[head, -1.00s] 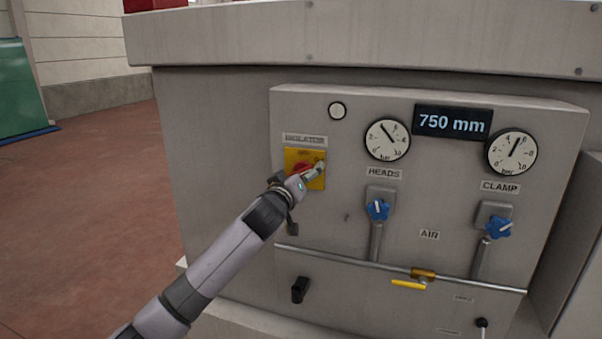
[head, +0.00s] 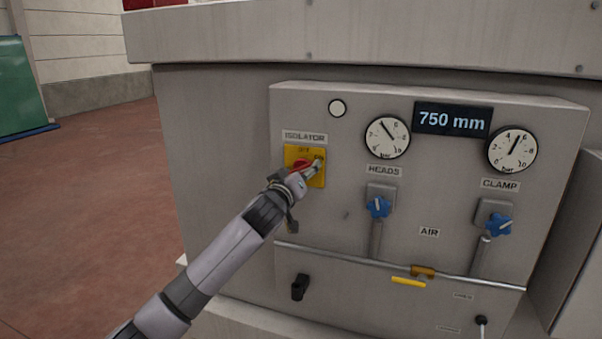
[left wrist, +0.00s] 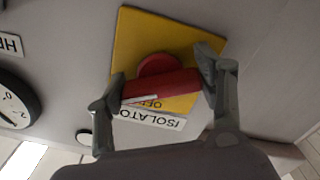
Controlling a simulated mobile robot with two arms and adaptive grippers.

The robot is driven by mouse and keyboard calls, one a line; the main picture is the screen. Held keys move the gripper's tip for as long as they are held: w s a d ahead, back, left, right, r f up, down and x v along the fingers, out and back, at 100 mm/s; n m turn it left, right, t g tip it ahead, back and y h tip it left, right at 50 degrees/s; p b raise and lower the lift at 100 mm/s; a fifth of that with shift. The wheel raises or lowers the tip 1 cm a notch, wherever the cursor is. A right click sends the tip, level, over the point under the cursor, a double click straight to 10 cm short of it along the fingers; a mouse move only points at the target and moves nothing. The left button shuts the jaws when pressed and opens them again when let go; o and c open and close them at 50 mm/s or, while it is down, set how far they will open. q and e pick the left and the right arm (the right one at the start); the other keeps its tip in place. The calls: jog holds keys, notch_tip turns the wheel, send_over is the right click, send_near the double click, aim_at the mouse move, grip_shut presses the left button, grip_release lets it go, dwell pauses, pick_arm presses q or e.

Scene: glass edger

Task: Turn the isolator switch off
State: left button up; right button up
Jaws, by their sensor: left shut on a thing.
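The isolator switch has a square yellow plate (head: 291,154) under an ISOLATOR label, with a red handle (head: 299,167) in its middle. My left gripper (head: 311,170) is in front of it and covers part of the handle. In the left wrist view, the red handle (left wrist: 162,87) lies between the two fingers of my left gripper (left wrist: 160,88), one at each end. The gripper is shut on it. A white line marks the handle's left end in that view, close to the printed OFF. The yellow plate (left wrist: 150,35) is behind. My right gripper is not in view.
Right of the switch are two dials (head: 387,138), a 750 mm display (head: 453,121) and blue knobs (head: 378,207). A horizontal rail (head: 340,263) with a yellow lever (head: 408,282) runs below. A black handle (head: 299,287) sticks out lower left. Floor on the left is clear.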

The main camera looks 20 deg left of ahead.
pick_arm(q)
jog(key=shift+n, duration=0.3)
jog(key=shift+d+f+n+b, duration=0.1)
jog(key=shift+n+b, duration=0.6)
jog(key=shift+n, duration=0.1)
jog(key=n, duration=0.2)
jog(key=shift+n, duration=0.4)
jog(key=shift+r+n, duration=0.2)
jog(key=shift+n, duration=1.5)
jog(key=shift+n+p, duration=1.25)
jog(key=shift+n, duration=0.55)
jog(key=o, duration=1.1)
jog(key=shift+o, duration=0.3)
jog(key=shift+r, duration=0.1)
